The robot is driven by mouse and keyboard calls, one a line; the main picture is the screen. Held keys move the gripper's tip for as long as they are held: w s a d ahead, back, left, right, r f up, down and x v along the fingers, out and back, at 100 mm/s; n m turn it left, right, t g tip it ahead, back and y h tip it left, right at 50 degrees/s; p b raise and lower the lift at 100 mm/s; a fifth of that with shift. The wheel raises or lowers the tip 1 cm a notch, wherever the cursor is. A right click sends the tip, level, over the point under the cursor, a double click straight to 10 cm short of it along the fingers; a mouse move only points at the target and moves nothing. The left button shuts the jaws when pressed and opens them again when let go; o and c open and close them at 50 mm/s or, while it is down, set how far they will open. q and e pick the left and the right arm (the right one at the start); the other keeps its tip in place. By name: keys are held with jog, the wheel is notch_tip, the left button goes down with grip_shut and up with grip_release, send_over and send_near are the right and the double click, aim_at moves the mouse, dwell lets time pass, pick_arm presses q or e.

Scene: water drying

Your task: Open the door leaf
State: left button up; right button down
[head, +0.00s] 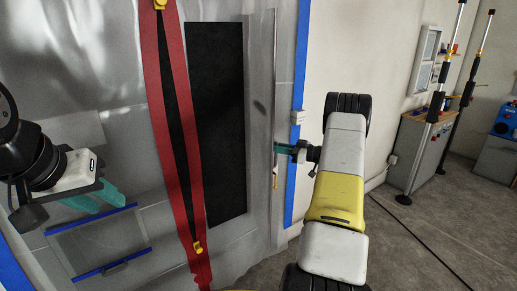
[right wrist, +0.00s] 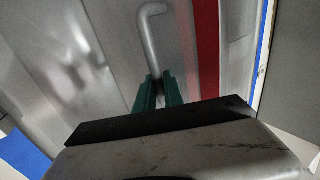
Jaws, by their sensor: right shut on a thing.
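The door leaf (head: 262,60) is a grey metallic panel at the left and centre of the head view, beside a blue-taped frame edge. A grey bent bar handle (right wrist: 151,35) stands on the panel in the right wrist view. My right gripper (right wrist: 157,92) has its teal fingers shut on the lower part of this handle; the exact contact is partly hidden. In the head view, the right gripper (head: 284,149) is at the panel's right edge, by a thin vertical bar. My left gripper (head: 100,199) is at the left, its teal fingers apart and empty, in front of the grey surface.
A red-edged zip strip (head: 160,100) with yellow pulls hangs left of a dark panel (head: 217,120). A blue-taped pane (head: 100,243) is at lower left. A grey cabinet (head: 421,150) and black poles stand at the right. Bare floor (head: 425,225) lies at lower right.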

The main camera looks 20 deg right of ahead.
jog(key=shift+w+r, duration=0.1)
dwell(0.3)
jog(key=c, duration=1.7)
grip_release()
jog(key=shift+c, duration=0.2)
jog(key=shift+d, duration=0.1)
jog(key=v, duration=0.7)
jog(key=shift+s+d, duration=0.25)
jog(key=shift+s, duration=0.05)
